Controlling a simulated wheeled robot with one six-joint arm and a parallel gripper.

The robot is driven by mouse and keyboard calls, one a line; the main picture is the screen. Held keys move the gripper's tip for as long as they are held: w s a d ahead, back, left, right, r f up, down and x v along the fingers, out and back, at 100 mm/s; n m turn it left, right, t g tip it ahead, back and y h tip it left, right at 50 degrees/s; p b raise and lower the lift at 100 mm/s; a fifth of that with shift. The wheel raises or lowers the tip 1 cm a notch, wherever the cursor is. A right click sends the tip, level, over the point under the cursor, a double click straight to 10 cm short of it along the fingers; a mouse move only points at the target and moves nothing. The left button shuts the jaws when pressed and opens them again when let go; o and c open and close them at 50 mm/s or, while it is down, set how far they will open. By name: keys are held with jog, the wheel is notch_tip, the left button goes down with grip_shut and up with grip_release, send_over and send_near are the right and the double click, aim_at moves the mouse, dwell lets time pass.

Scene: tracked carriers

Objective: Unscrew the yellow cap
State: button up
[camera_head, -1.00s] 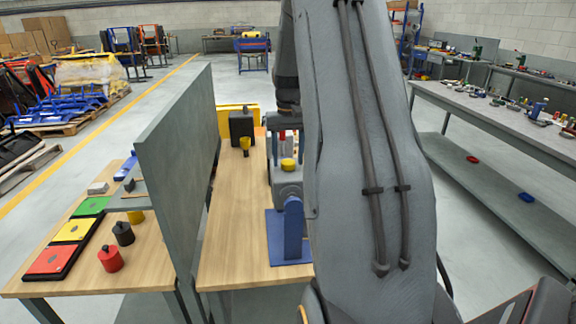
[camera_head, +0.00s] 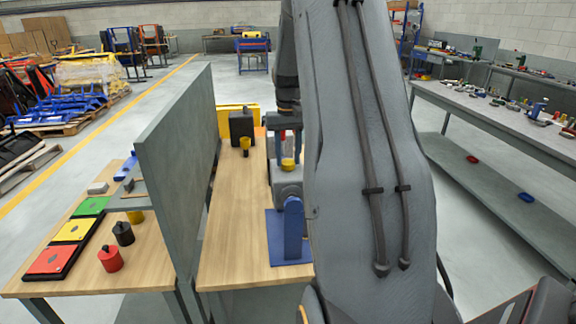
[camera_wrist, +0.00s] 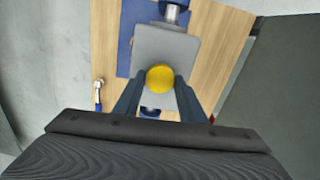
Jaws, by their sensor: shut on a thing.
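The yellow cap (camera_wrist: 160,78) sits on top of a grey block-like body (camera_wrist: 165,48) in the wrist view. My gripper (camera_wrist: 160,88) has its two dark fingers on either side of the cap, shut on it. In the head view the yellow cap (camera_head: 288,164) shows between the fingers of my gripper (camera_head: 289,158). The grey body (camera_head: 287,183) stands behind an upright blue bracket (camera_head: 293,228) on the wooden table. My arm hides the right part of the fixture.
A tall grey partition (camera_head: 180,165) divides the tabletop. A black container (camera_head: 241,124) and a small yellow-and-black piece (camera_head: 245,145) stand farther back. Left of the partition are red (camera_head: 48,259), yellow and green pads. The near wooden tabletop (camera_head: 238,255) is clear.

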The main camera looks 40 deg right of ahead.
jog(key=n, duration=0.9)
jog(key=shift+n, duration=0.9)
jog(key=n, duration=0.6)
jog(key=shift+n, duration=1)
jog(key=shift+n, duration=0.6)
jog(key=shift+r+n, duration=0.2)
jog(key=shift+n, duration=0.9)
